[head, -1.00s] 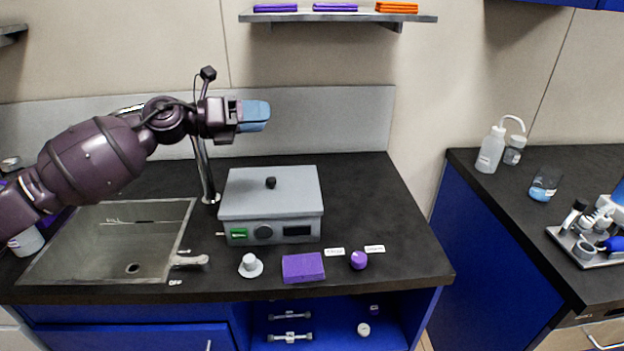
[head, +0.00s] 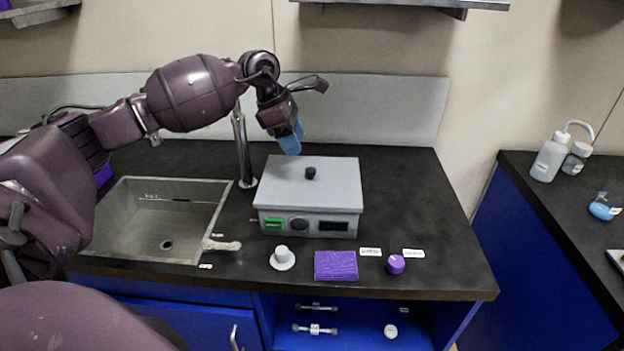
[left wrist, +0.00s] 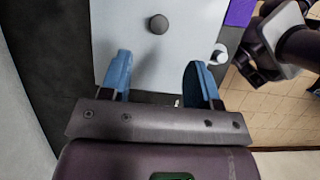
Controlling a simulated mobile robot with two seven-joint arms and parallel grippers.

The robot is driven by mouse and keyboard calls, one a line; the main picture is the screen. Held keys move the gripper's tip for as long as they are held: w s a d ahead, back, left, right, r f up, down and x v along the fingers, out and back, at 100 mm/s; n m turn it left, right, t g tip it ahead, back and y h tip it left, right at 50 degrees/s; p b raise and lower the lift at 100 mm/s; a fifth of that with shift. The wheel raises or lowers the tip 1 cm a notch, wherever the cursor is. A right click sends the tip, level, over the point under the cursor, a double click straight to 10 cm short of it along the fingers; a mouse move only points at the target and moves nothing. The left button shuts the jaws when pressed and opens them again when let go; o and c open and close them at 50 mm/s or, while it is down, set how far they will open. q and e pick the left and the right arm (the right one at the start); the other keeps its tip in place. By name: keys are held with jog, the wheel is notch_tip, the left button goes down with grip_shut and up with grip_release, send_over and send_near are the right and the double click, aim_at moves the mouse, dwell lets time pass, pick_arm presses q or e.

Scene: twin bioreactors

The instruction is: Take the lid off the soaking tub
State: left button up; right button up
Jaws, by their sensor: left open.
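The soaking tub (head: 300,224) is a grey box with a green switch, a dial and a dark display on its front. Its flat grey lid (head: 335,182) lies on top, with a black knob (head: 310,173) near the middle. My left gripper (head: 291,140) points down above the lid's back left part, apart from the knob. In the left wrist view my left gripper (left wrist: 160,85) has its blue fingers spread and empty. The lid (left wrist: 125,42) and the knob (left wrist: 158,24) show beyond the fingertips there. My right gripper does not show clearly in the head view.
A sink (head: 150,225) with a tap lies left of the tub. The counter right of the tub is clear.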

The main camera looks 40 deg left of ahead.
aim_at(311, 169)
pick_arm(q)
jog(key=x, duration=0.8)
jog(key=shift+w+d+f, duration=0.15)
jog(key=shift+w+f, duration=0.05)
jog(key=shift+w, duration=0.05)
jog(key=shift+r, duration=0.1)
grip_shut()
